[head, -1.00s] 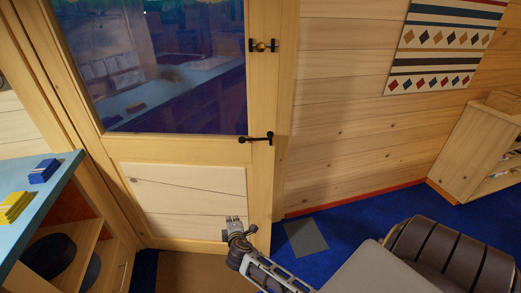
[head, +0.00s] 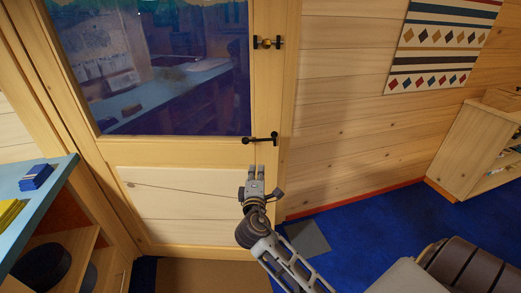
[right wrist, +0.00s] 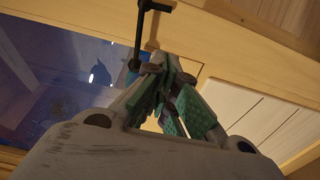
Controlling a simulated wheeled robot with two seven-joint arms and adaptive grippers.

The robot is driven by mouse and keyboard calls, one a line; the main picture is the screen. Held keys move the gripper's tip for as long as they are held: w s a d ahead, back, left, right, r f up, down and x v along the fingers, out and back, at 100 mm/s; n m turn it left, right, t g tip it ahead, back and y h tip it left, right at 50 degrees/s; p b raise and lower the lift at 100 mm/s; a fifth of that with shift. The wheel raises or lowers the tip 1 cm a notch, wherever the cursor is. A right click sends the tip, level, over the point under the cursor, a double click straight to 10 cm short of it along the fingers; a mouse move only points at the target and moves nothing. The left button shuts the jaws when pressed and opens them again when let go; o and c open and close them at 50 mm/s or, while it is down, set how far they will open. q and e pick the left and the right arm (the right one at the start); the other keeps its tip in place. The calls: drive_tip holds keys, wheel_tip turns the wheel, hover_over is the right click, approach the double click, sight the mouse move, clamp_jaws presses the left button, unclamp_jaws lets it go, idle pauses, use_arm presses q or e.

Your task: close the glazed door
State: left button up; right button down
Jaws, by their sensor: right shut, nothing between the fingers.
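The glazed door (head: 190,152) fills the left and middle of the head view, with a dark blue reflective pane above and a pale wood panel below. It stands nearly in line with its frame; I cannot tell whether it is latched. Its black lever handle (head: 262,140) is on the right stile, and a small latch with a brass knob (head: 267,42) is above. My right gripper (head: 255,168) is shut and empty, just below the lever in the picture; contact with the door is unclear. The right wrist view shows the fingers (right wrist: 170,85) close to the door stile. My left gripper is out of view.
A blue-topped shelf unit (head: 55,172) with a blue stack (head: 36,176) stands at the left. A brown mat (head: 210,275) lies before the door. A low wooden cabinet (head: 470,150) stands at the right. Blue carpet (head: 365,220) lies open between.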

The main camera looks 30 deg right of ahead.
drive_tip(key=shift+w+d, duration=0.1)
drive_tip(key=shift+w, duration=0.05)
approach(258, 144)
drive_tip(key=x, duration=0.5)
drive_tip(key=shift+d+p, duration=0.1)
drive_tip(key=shift+p, duration=0.2)
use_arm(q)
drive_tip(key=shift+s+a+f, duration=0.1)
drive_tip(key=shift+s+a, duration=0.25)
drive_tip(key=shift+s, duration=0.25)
use_arm(e)
drive_tip(key=shift+x, duration=1)
